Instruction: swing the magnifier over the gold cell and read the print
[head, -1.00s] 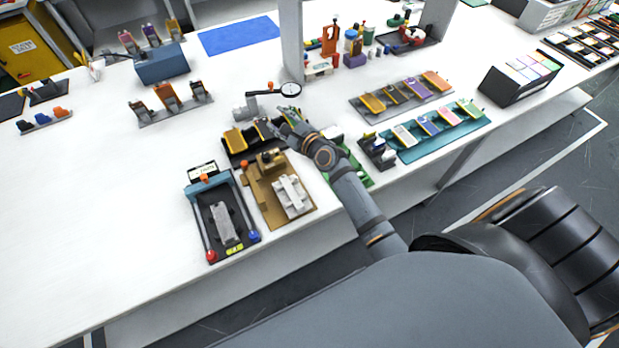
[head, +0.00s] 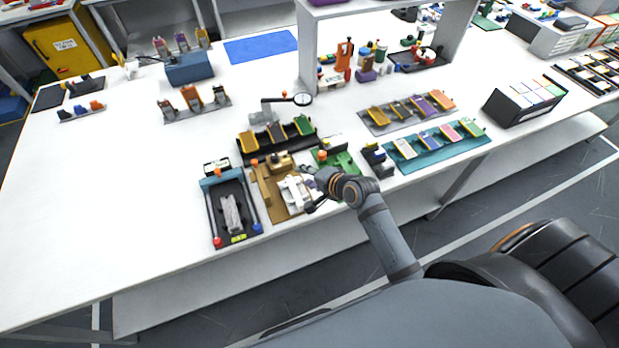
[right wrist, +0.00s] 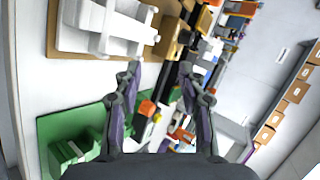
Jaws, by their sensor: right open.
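The magnifier, a round lens with a dark rim (head: 302,99) on a short arm, stands behind a black rack (head: 246,158). The lens hangs behind the rack's right end. The rack holds a yellow-gold cell (head: 248,142) at left, a greyish-brown one (head: 276,131) in the middle and a green-yellow one (head: 304,125) at right. Any print is too small to read. My right gripper (head: 310,198) is in front of the rack, by the white fixture on the tan board, apart from the magnifier. In the right wrist view its fingers (right wrist: 160,78) are spread and empty. My left gripper is out of view.
The tan board (head: 266,196) with a white fixture (head: 294,191) and a green board (head: 345,160) lie near my right gripper. A dark tester (head: 214,222) stands left of them. Trays of cells (head: 436,155) lie to the right.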

